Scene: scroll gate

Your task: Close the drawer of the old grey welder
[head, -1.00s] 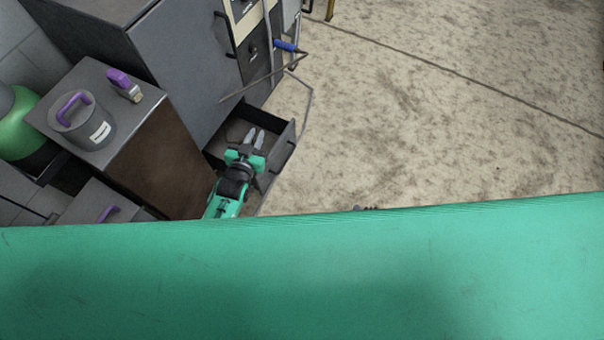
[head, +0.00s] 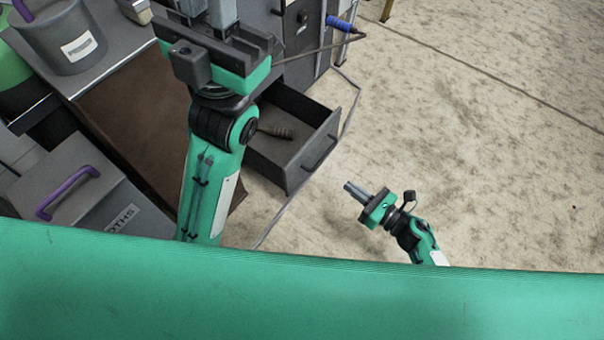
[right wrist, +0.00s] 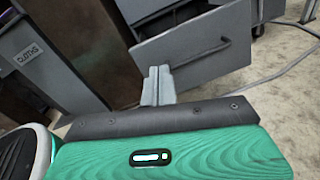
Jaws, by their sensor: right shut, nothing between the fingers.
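The old grey welder (head: 262,88) stands at the top middle of the head view, partly hidden by my left arm. Its drawer (head: 322,150) is pulled out, with a bar handle on its front and a dark brush-like item inside. In the right wrist view the drawer front (right wrist: 190,42) and its handle lie just beyond my fingers. My right gripper (head: 348,187) is shut and empty, in front of the drawer and apart from it in the head view. My left gripper (head: 207,10) is raised high, close to the camera, its fingers apart and tips cut off by the frame.
A brown-sided cabinet (head: 140,125) with a grey pot (head: 62,40) on top stands left of the drawer. A grey box (head: 75,190) with a purple handle is at the lower left. A cable (head: 350,95) hangs beside the welder. Concrete floor at right is clear.

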